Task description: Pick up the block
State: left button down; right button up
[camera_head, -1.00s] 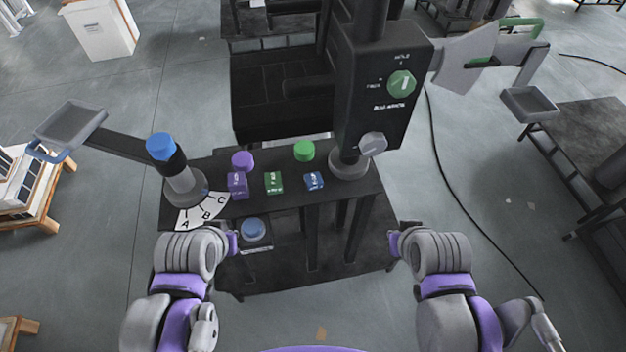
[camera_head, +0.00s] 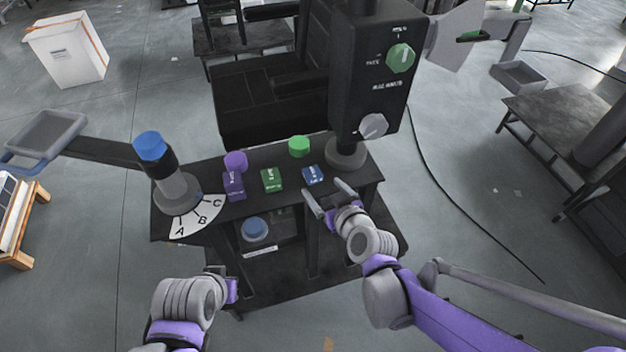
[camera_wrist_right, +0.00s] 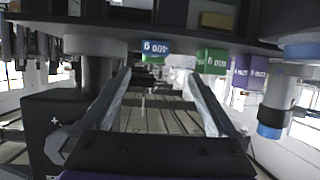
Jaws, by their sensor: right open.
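Three small blocks stand in a row on the dark table (camera_head: 365,186): a purple block (camera_head: 233,186), a green block (camera_head: 271,180) and a blue block (camera_head: 312,175). My right gripper (camera_head: 328,193) is open and empty, with its fingers pointing at the table edge just in front of the blue block. The right wrist view shows the open fingers (camera_wrist_right: 165,95), with the blue block (camera_wrist_right: 155,47) and green block (camera_wrist_right: 211,60) beyond them, and the purple block (camera_wrist_right: 240,72) further right. My left gripper (camera_head: 228,284) is low at the left, its fingers hardly visible.
A purple knob (camera_head: 235,161) and a green knob (camera_head: 299,146) stand behind the blocks. A black control box (camera_head: 372,85) rises at the right rear. A blue-topped post (camera_head: 152,147) stands at the left end.

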aim_at(313, 172)
jog(key=x, duration=1)
jog(key=shift+w+d+f, duration=0.1)
jog(key=shift+w+d, duration=0.1)
jog(key=shift+d, duration=0.2)
grip_shut()
